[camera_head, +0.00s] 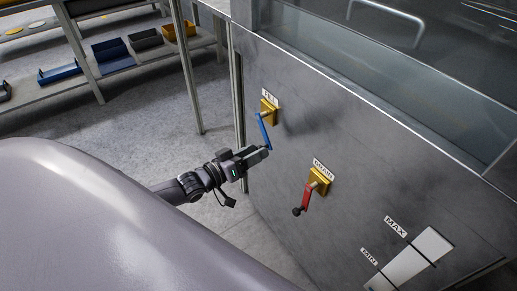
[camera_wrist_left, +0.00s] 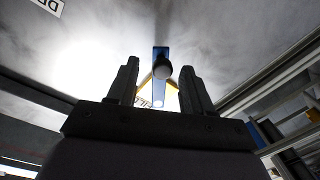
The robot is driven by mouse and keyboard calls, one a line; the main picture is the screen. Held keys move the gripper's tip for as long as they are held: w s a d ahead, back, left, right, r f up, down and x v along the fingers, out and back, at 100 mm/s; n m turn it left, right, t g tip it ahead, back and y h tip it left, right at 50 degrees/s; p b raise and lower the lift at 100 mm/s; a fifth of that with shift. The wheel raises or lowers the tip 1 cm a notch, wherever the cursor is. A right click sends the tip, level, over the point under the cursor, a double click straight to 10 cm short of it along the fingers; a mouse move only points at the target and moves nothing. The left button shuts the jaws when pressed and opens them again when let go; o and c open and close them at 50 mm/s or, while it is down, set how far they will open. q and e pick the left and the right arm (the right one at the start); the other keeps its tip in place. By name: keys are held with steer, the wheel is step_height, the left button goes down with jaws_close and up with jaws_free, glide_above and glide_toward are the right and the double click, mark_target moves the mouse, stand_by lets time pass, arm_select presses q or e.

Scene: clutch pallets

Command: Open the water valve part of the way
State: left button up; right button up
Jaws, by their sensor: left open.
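The fill valve has a blue lever (camera_head: 265,130) on a yellow mount (camera_head: 269,108) under a FILL label, on the grey panel. The lever hangs down, tilted a little to the right. My left gripper (camera_head: 262,153) is at the lever's lower end. In the left wrist view the blue lever (camera_wrist_left: 160,53) and its dark round knob (camera_wrist_left: 162,70) appear between the two open fingers, with a gap on each side. Contact cannot be seen. My right gripper is in neither view.
A red drain lever (camera_head: 306,196) on a yellow mount (camera_head: 319,180) is to the lower right. A level window (camera_head: 416,258) marked MAX and MIN is further right. A shelf with blue, dark and yellow bins (camera_head: 110,54) stands at the back left.

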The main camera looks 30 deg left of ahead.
arm_select(q)
steer(key=shift+p+v, duration=0.4)
steer(key=shift+v, duration=2.1)
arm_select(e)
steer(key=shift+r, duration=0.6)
